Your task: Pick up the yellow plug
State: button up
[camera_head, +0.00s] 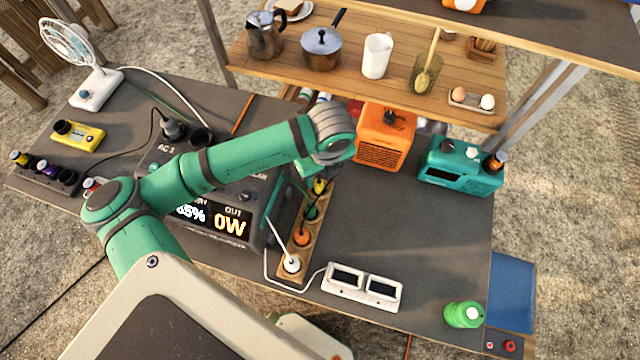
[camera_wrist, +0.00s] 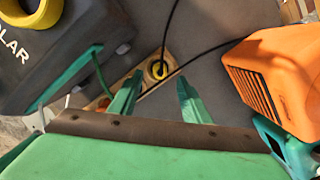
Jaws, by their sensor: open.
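The yellow plug (camera_head: 319,186) sits in the far end of a wooden socket strip (camera_head: 287,272), partly hidden by my arm in the head view. In the wrist view the yellow plug (camera_wrist: 158,70) stands in its round socket with a black cable running from it. My gripper (camera_wrist: 160,78) is open and empty. Its two green fingers point toward the strip, and the plug appears between the fingertips, nearer the left one. I cannot tell how far above the plug they are. The fingers are not clear in the head view.
A green plug (camera_head: 312,212), an orange plug (camera_head: 302,236) and a white plug (camera_head: 291,263) share the strip. A dark power station (camera_head: 262,219) stands close left, an orange heater-like box (camera_head: 382,138) to the right. A kitchen shelf (camera_head: 345,92) is behind.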

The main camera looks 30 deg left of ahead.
aim_at(319, 181)
jog(key=shift+w+a+f, duration=0.1)
jog(key=shift+a+f, duration=0.05)
jog(key=shift+f, duration=0.9)
jog(key=shift+w+a+f, duration=0.1)
jog(key=shift+a+f, duration=0.05)
jog(key=shift+f, duration=0.9)
jog(key=shift+a+f, duration=0.15)
jog(key=shift+f, duration=0.9)
jog(key=c, duration=1.1)
